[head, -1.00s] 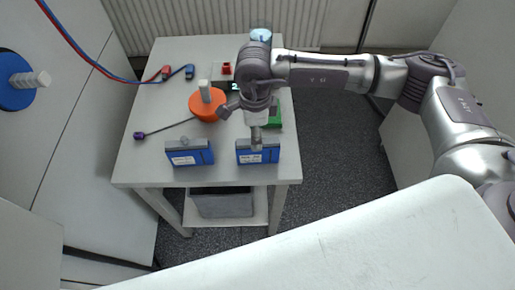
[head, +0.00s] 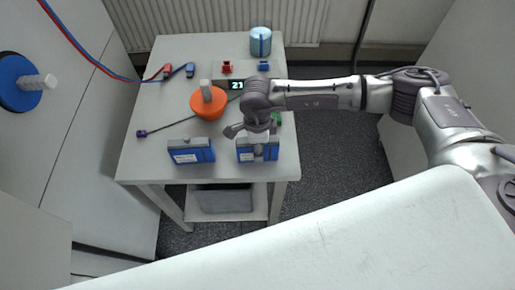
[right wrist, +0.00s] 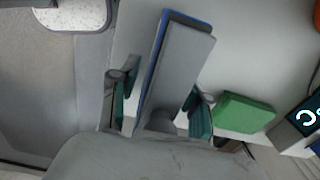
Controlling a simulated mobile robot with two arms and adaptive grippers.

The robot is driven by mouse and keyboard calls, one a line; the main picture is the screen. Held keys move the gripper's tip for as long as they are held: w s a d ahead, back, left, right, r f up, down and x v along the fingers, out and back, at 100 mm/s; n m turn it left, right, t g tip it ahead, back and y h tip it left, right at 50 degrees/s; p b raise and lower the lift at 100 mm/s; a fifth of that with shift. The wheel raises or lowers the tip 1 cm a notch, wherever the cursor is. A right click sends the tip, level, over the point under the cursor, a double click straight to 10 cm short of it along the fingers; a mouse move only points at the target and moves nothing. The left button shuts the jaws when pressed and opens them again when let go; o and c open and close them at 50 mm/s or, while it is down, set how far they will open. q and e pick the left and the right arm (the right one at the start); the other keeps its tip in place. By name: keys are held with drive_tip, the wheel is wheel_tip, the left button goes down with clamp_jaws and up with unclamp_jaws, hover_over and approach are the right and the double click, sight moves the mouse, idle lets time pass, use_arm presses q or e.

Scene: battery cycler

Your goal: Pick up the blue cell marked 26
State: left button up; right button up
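Two blue cells with grey tops and white labels stand near the front edge of the table (head: 140,105): a left cell (head: 191,151) and a right cell (head: 258,149). The label numbers are too small to read, so I cannot tell which is marked 26. My right gripper (head: 258,132) is directly above the right cell, pointing down. In the right wrist view, its open fingers (right wrist: 160,100) stand on either side of the right cell's grey top (right wrist: 182,75), with a gap visible at the left finger. My left gripper is not in view.
A green block (right wrist: 243,112) lies beside the right finger. Behind stand an orange disc with a pale handle (head: 208,104), a display box (head: 237,86) and a light blue cylinder (head: 260,41). A thin cable with a purple end (head: 142,133) lies at left. Red and blue leads reach the back-left.

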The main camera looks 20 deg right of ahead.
clamp_jaws()
drive_tip(key=shift+w+r, duration=0.1)
